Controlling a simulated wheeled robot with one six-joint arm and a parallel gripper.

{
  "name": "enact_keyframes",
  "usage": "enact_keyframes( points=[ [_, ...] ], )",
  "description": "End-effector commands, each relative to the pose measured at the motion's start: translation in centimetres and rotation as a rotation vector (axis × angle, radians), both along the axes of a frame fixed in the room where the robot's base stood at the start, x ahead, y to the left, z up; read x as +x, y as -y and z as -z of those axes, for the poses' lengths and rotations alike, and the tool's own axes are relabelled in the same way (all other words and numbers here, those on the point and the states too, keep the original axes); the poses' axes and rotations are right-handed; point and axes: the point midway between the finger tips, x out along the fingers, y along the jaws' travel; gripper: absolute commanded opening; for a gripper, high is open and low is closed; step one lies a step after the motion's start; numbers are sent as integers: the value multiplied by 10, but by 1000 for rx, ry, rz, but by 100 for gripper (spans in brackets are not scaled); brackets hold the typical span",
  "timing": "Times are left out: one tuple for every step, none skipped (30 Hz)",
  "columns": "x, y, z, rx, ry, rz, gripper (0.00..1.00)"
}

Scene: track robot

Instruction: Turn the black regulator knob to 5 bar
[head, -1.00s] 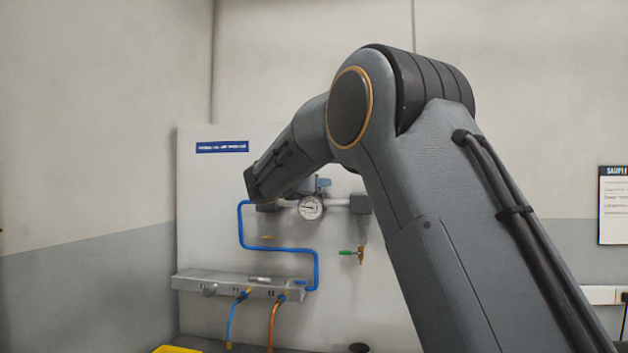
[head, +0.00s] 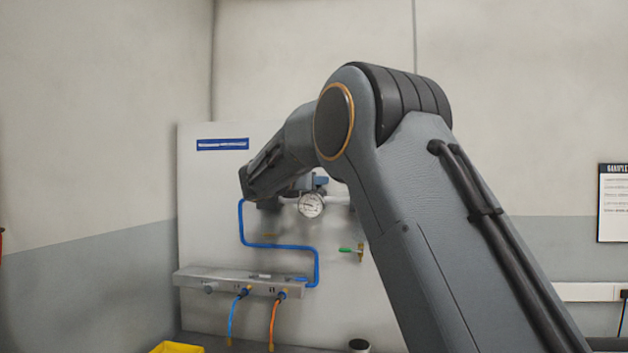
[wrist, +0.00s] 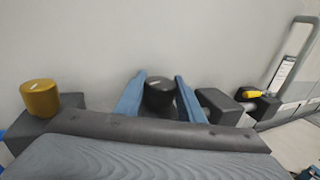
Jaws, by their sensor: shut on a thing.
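The black regulator knob (wrist: 159,92) shows in the wrist view, with a pale mark on its top. My gripper (wrist: 160,90) has its two blue fingers on either side of the knob and is shut on it. In the head view my arm's own links hide the knob. The round white pressure gauge (head: 311,205) shows just below and right of my wrist. Its dial is too small to read a value with certainty.
A gold knob (wrist: 40,98) stands on a dark block at the wrist view's left. On the panel are a blue pipe (head: 280,247), a green-handled valve (head: 347,250) and a grey manifold (head: 240,284) with hoses. A yellow bin (head: 177,348) is below.

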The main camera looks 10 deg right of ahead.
Motion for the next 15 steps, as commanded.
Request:
enact_keyframes(
  points=[
    [1, -2, 0, 1, -1, 25, 13],
    [1, -2, -1, 1, -1, 45, 13],
    [1, -2, -1, 0, 0, 72, 13],
    [1, -2, -1, 1, -1, 94, 13],
    [1, -2, 0, 1, -1, 115, 13],
    [1, -2, -1, 0, 0, 144, 13],
    [1, -2, -1, 1, -1, 166, 13],
    [1, -2, 0, 1, -1, 188, 13],
    [1, -2, -1, 0, 0, 216, 13],
    [1, -2, -1, 0, 0, 235, 13],
    [1, -2, -1, 1, 1, 253, 13],
    [1, -2, -1, 1, -1, 277, 13],
    [1, -1, -1, 1, -1, 294, 13],
    [1, -1, -1, 1, 1, 308, 13],
    [0, -1, -1, 1, 1, 328, 13]
  ],
)
